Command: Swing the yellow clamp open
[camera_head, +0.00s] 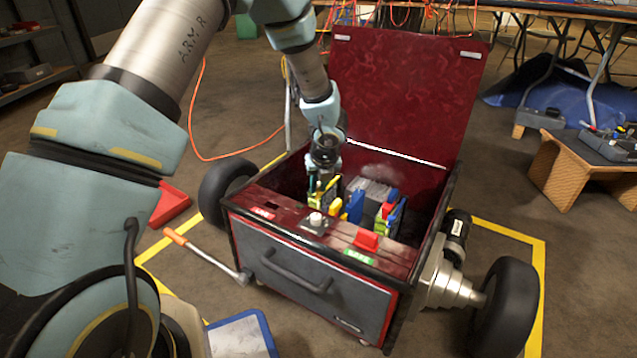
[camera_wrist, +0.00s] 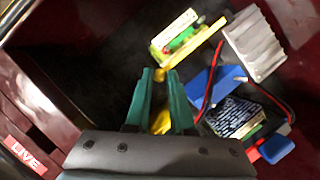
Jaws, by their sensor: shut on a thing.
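My gripper (camera_head: 321,182) reaches down into the open red box, behind its front panel. In the wrist view its two teal fingers (camera_wrist: 159,84) are a little apart, with yellow pieces between and just beyond them. A yellow part (camera_wrist: 161,121), which I take to be the yellow clamp, lies between the fingers, and my gripper is shut on it. The fingers and palm hide much of it. In the head view a yellow piece (camera_head: 335,207) shows beside my gripper. How far the clamp is swung I cannot tell.
The red box (camera_head: 400,90) has its lid raised at the back. Inside are a grey finned block (camera_wrist: 254,43), a yellow-edged green board (camera_wrist: 187,37), blue parts and red and black wires. The front panel bears a white knob (camera_head: 316,219) and a red switch (camera_head: 365,240).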

